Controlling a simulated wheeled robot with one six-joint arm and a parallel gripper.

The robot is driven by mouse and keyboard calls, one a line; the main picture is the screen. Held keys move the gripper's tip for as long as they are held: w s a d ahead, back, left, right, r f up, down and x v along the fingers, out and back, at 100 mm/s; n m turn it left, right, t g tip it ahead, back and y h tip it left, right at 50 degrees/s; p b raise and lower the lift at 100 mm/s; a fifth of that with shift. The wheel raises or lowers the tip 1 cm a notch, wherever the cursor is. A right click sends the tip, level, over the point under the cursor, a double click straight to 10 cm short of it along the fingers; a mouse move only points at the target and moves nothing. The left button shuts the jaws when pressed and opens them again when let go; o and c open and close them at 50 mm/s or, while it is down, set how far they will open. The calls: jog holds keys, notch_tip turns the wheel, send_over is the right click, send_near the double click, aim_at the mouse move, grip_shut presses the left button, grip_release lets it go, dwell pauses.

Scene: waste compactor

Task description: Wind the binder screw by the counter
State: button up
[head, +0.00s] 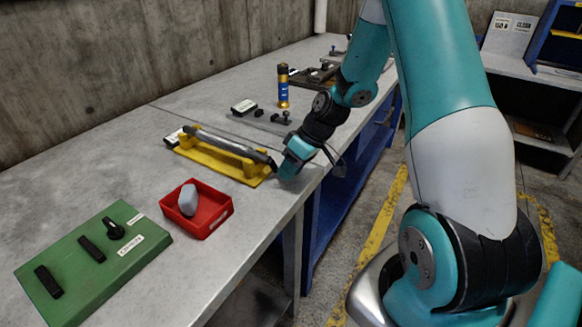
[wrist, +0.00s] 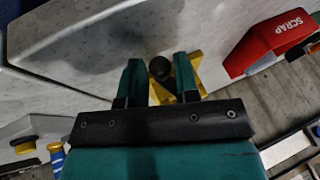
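The binder screw (head: 228,145) is a dark grey rod lying lengthwise along a yellow frame (head: 215,160) on the grey counter (head: 150,165). In the wrist view its round dark end (wrist: 160,69) shows between my fingertips, with part of the yellow frame (wrist: 193,66) behind it. My gripper (head: 284,170) is at the right end of the screw, near the counter's front edge. In the wrist view my gripper (wrist: 159,75) has its two fingers apart, one on each side of the screw end. I see no clear contact; the head view partly hides the fingertips.
A red tray (head: 214,222) holding a grey lump (head: 188,199) stands left of the frame. A green board (head: 125,262) with black parts is nearer. Behind my gripper stand a blue and gold cylinder (head: 283,88) and small black parts (head: 281,118). The counter between them is clear.

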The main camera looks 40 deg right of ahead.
jog(key=shift+o, duration=1.3)
jog(key=v, duration=1.7)
jog(key=shift+r, duration=0.2)
